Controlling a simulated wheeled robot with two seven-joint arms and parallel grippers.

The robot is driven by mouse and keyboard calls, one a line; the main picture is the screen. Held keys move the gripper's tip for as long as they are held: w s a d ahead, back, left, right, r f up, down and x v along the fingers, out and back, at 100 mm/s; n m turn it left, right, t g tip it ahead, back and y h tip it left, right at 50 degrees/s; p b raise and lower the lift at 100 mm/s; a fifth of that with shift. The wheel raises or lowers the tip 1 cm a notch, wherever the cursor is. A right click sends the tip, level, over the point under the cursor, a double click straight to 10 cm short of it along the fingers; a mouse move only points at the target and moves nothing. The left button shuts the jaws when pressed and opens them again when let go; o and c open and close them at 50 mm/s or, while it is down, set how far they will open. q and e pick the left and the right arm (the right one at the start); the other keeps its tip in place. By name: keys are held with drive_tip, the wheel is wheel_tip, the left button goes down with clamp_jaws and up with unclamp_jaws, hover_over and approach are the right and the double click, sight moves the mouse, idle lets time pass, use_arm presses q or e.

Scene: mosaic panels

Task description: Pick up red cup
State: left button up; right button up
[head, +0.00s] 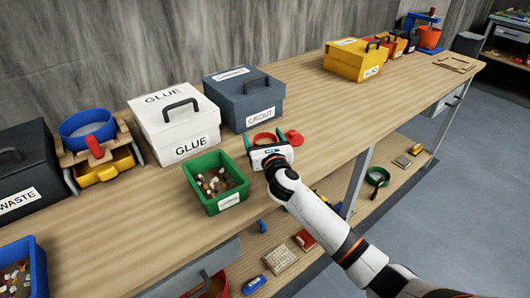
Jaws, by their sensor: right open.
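A red round rim (264,136), which looks like the red cup, shows on the workbench just behind my right gripper. The gripper hides most of its body. A small red piece (294,137) is just to its right; I cannot tell whether it belongs to the cup. My right gripper (268,149) is open, low over the bench in front of the red rim. I cannot tell whether its fingers touch the cup. My left gripper is not in view.
A green bin (228,206) of mosaic pieces stands close left of my right gripper. The grey grout box (245,92) and white glue box (176,112) stand behind. A yellow box (352,62) is farther right. The bench (325,115) between is clear.

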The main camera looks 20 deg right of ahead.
drive_tip(key=shift+s, duration=0.1)
drive_tip(key=shift+c, duration=0.3)
drive_tip(key=shift+r, duration=0.1)
drive_tip(key=c, duration=1.1)
